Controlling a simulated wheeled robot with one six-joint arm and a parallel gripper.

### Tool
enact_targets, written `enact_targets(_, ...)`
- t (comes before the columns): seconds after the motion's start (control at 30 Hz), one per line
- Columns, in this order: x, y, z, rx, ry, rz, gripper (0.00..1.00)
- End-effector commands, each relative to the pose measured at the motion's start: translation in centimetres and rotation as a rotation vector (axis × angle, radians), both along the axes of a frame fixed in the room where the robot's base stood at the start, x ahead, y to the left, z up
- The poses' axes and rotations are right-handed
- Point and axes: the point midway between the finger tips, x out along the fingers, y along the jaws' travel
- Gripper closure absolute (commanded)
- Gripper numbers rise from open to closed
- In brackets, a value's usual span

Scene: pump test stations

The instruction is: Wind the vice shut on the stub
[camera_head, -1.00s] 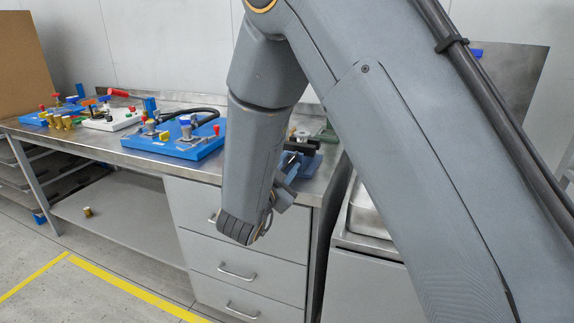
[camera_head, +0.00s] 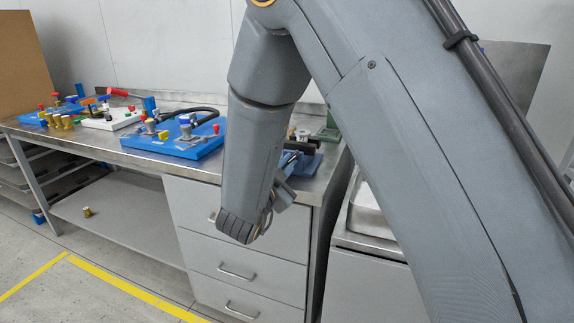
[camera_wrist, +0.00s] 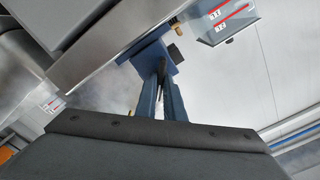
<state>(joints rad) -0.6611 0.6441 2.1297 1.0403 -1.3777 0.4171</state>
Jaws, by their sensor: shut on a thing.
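The blue vice (camera_head: 306,164) stands on the right end of the steel bench, partly hidden behind my arm. Its blue body (camera_wrist: 152,58) also shows in the wrist view, near the bench edge. My gripper (camera_wrist: 161,82) has its two blue-grey fingers shut on the vice's thin dark handle (camera_wrist: 161,68), in front of the body. A small brass-coloured piece (camera_wrist: 177,28) shows beyond the vice; I cannot tell whether it is the stub. In the head view my forearm hides most of the gripper. The gap between the vice jaws cannot be made out.
Blue pump board (camera_head: 180,140), white board (camera_head: 112,119) and several yellow fittings fill the bench's left and middle. Drawers (camera_head: 240,235) sit below the vice. A steel sink unit (camera_head: 366,212) stands to the right. Floor in front is clear.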

Motion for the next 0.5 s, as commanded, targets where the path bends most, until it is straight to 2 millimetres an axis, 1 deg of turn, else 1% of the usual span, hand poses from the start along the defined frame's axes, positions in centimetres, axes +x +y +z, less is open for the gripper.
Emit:
enact_targets(0.03, 0.01, 0.03, 0.07, 0.0, -0.002, 0.0, 0.9)
enact_targets(0.13, 0.01, 0.04, 0.06, 0.0, -0.001, 0.0, 0.73)
enact_targets(0.4, -0.01, 0.02, 0.03, -0.001, 0.0, 0.001, 0.73)
enact_targets(0.5, -0.4, 0.24, 0.02, -0.001, 0.0, 0.001, 0.73)
